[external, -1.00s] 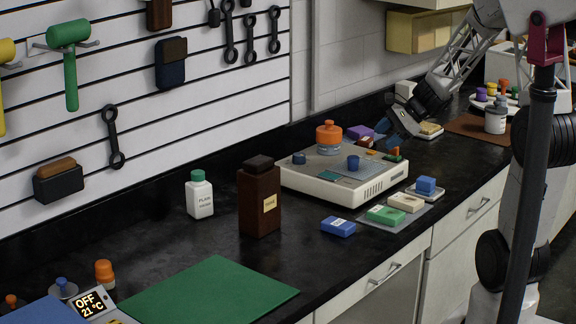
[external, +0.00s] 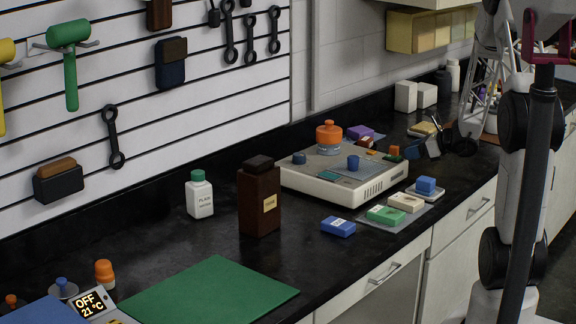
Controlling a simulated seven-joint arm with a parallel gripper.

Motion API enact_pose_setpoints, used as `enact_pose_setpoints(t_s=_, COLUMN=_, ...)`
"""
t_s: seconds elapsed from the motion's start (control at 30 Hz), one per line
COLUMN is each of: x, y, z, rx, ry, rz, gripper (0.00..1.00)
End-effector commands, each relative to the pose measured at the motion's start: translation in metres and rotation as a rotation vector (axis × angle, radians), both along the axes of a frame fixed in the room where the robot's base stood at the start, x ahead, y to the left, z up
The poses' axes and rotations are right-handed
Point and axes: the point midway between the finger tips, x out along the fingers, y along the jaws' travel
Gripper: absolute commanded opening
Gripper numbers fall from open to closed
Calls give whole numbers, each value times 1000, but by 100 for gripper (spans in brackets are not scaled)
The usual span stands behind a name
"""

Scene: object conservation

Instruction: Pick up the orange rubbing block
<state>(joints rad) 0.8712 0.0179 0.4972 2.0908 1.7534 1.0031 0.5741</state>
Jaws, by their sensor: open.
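I cannot tell for certain which piece is the orange rubbing block. One small orange-topped piece (external: 394,151) is at the right end of the light grey flat apparatus (external: 300,178), and a small red-brown block (external: 366,141) with a bit of orange by it sits near its back edge. My gripper (external: 428,146) is low over the black counter, right of these pieces and apart from them. Its jaws are open, and no held object shows. The fingers are small and dark here, and my arm partly hides the counter behind.
Close by are a purple block (external: 360,132) and a yellowish block (external: 422,129). Green (external: 386,214) and cream blocks (external: 406,201) lie in front. A brown bottle (external: 260,200) stands left.

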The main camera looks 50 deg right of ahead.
Motion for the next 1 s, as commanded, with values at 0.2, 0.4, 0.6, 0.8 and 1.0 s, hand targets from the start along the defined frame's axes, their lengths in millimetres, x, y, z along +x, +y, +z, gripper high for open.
enact_pose_setpoints(t_s=0.2, x=0, y=0, z=0, rx=2, ry=-2, rz=-2, gripper=55)
enact_pose_setpoints(t_s=0.4, x=2, y=0, z=-1, rx=1, ry=-2, rz=0, gripper=55)
enact_pose_setpoints(t_s=0.6, x=15, y=3, z=-7, rx=1, ry=-2, rz=0, gripper=55)
enact_pose_setpoints(t_s=0.8, x=24, y=6, z=-10, rx=0, ry=-2, rz=0, gripper=55)
enact_pose_setpoints(t_s=1.0, x=23, y=6, z=-10, rx=0, ry=-2, rz=0, gripper=55)
